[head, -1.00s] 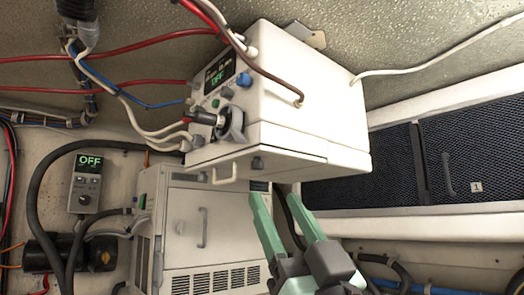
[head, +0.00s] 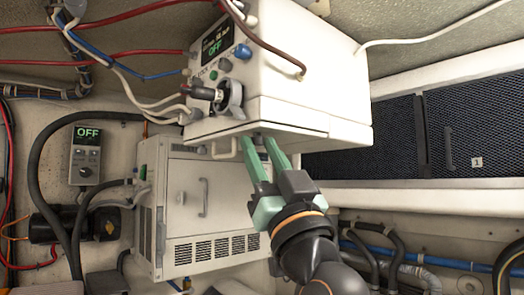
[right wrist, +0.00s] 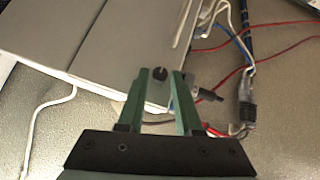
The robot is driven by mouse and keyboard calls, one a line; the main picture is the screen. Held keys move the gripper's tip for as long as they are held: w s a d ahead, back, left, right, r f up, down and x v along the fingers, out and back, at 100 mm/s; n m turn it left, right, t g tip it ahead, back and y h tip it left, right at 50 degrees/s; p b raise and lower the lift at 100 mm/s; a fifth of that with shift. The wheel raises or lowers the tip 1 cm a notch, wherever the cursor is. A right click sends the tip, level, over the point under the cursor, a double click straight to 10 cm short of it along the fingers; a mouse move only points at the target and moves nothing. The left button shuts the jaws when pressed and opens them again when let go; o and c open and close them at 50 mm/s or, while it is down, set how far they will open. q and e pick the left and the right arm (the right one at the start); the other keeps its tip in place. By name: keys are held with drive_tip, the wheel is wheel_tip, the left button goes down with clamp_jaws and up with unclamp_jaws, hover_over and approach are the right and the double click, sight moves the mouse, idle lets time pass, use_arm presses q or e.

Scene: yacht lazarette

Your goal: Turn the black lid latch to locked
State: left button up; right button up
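The black lid latch shows in the right wrist view (right wrist: 159,73) as a small round dark knob on the pale face of the white box (head: 305,90). My right gripper (head: 257,140) has its green fingers pointing up at the underside of that box. In the right wrist view the same gripper (right wrist: 157,76) is open, with a fingertip on each side of the latch and gaps between. In the head view the fingertips mostly hide the latch. I cannot tell its turned position. My left gripper is not in view.
A lower white cabinet (head: 185,205) stands below. A black connector (head: 203,92) and cables crowd the box's left face. A grey control panel (head: 85,155) reads OFF. Dark mesh panels (head: 380,140) lie to the right.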

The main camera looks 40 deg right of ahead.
clamp_jaws()
